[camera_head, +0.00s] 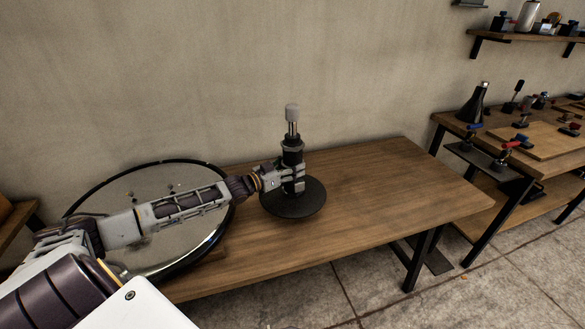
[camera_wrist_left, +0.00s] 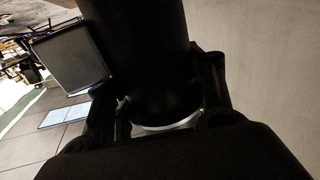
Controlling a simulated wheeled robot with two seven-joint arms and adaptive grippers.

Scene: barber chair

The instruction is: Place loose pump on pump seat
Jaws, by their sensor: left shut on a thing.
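The loose pump (camera_head: 292,148) is a black upright cylinder with a silver rod and a grey cap on top. It stands over a round black disc (camera_head: 304,204) on the wooden table; whether it touches the disc is hidden by my gripper. My left gripper (camera_head: 294,179) is shut on the lower part of the pump, reaching in from the left. In the left wrist view the dark pump body (camera_wrist_left: 140,45) fills the middle between the fingers, with a pale ring at its end. I cannot make out a separate pump seat. My right gripper is not in view.
A round mirror (camera_head: 90,192) lies at the left of the table, under my left arm. The wooden table (camera_head: 400,180) is bare to the right of the disc. A second bench (camera_head: 545,142) with clamps and a dark bottle stands further right, below a wall shelf (camera_head: 545,38).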

